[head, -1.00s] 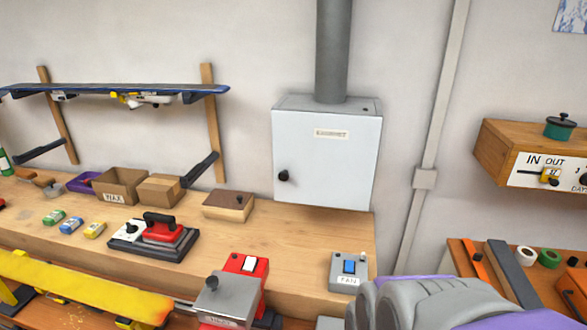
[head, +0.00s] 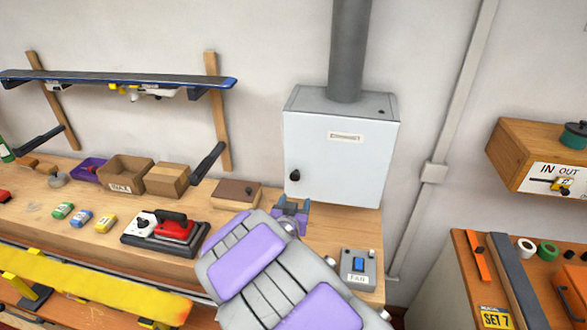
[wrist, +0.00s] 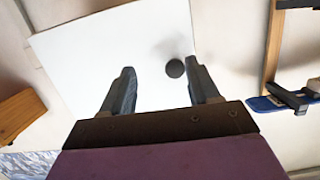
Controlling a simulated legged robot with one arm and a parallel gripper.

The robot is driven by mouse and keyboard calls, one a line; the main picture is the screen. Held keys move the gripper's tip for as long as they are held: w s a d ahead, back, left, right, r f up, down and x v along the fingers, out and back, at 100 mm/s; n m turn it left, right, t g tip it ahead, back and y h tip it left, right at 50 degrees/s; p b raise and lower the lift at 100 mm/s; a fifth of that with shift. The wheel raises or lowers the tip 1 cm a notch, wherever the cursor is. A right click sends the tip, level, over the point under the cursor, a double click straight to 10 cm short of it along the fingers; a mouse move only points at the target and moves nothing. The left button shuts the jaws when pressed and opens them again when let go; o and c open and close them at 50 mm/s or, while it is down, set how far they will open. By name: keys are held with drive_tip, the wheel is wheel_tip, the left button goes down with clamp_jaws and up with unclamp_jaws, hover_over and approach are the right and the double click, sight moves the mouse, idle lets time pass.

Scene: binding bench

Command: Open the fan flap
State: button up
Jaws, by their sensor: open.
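A pale grey wall box (head: 335,155) with a label plate and a thick pipe rising from its top hangs above the bench. Its front door is shut and has a black knob (head: 295,175) at the lower left. My gripper (head: 292,205) is in front of and below the knob in the head view. In the wrist view my gripper (wrist: 165,85) has its two fingers spread with nothing between them. The dark round knob (wrist: 175,68) shows between the fingertips, nearer the right one, against the white door (wrist: 110,55). Whether the fingers reach the knob's depth I cannot tell.
A grey FAN switch box (head: 358,268) stands on the bench to the right of my arm. A red iron (head: 172,228), cardboard boxes (head: 125,175) and a wooden block (head: 235,195) stand to the left. A ski rack (head: 120,80) is on the wall at left.

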sight(294, 179)
drive_tip(key=w, duration=0.2)
drive_tip(key=w+r+t, duration=0.1)
drive_tip(key=w, duration=0.1)
drive_tip(key=w+t, duration=0.1)
drive_tip(key=w, duration=0.1)
drive_tip(key=shift+w+a+r, duration=0.2)
drive_tip(key=shift+a+r, duration=0.05)
drive_tip(key=shift+r, duration=0.1)
drive_tip(key=shift+w, duration=0.65)
drive_tip(key=shift+w+d+r, duration=0.1)
drive_tip(key=shift+w, duration=0.1)
drive_tip(key=shift+c, duration=0.3)
clamp_jaws()
